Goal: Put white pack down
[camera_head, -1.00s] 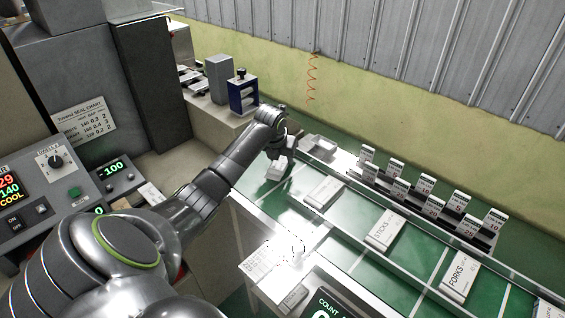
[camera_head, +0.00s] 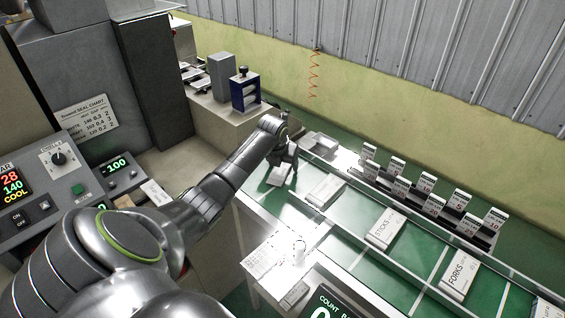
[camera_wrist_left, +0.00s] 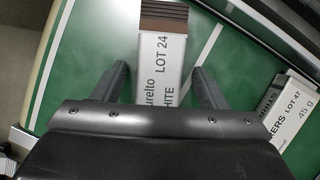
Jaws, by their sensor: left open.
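The white pack (camera_wrist_left: 168,75), with "LOT 24" and "WHITE" on its face and a brown striped end, lies on the green surface. In the head view it shows as a small white block (camera_head: 279,175) at the far left end of the green conveyor-like table. My left gripper (camera_wrist_left: 160,70) is open, with one finger on each side of the pack and a visible gap beside them. In the head view the left gripper (camera_head: 284,160) is right above and behind the pack. My right gripper is not in view.
On the green table (camera_head: 350,255) lie a white pack (camera_head: 325,190), a STICKS pack (camera_head: 385,228) and a FORKS pack (camera_head: 459,275) in divided lanes. Rows of small numbered cards (camera_head: 427,183) stand behind. A labelled pack (camera_wrist_left: 291,110) lies right of my gripper.

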